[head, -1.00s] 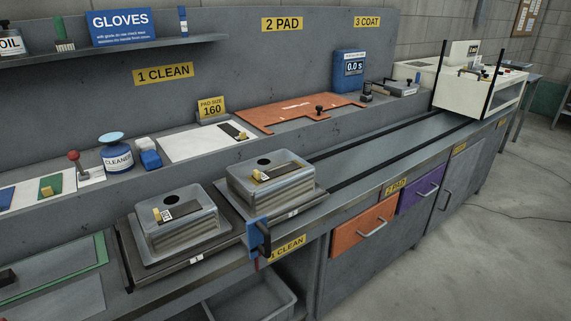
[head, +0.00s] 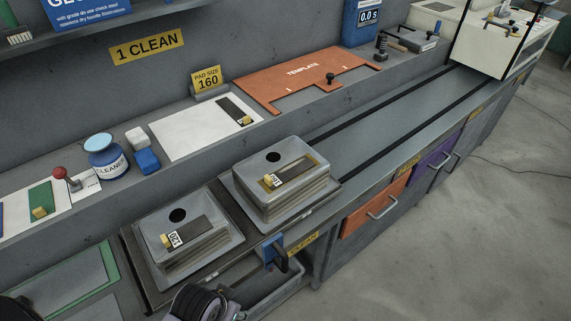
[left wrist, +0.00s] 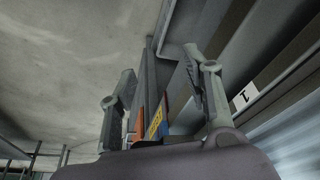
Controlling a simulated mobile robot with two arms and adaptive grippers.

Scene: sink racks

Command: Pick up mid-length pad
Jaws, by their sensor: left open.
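Several strip pads with small yellow blocks show in the head view. A dark pad (head: 236,112) lies on a white sheet by the "PAD SIZE 160" sign. A green pad (head: 40,199) lies at the left. I cannot tell which is the mid-length one. My left gripper (left wrist: 158,82) is open and empty in the left wrist view, below the bench edge, away from the pads.
The grey boxes (head: 209,261) (head: 277,211) stand on trays at the bench front. A blue clamp with a black handle (head: 276,252) sticks out beside them. An orange template (head: 304,73), a cleaner jar (head: 106,158) and blue block (head: 146,162) stand behind. The rail track to the right is clear.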

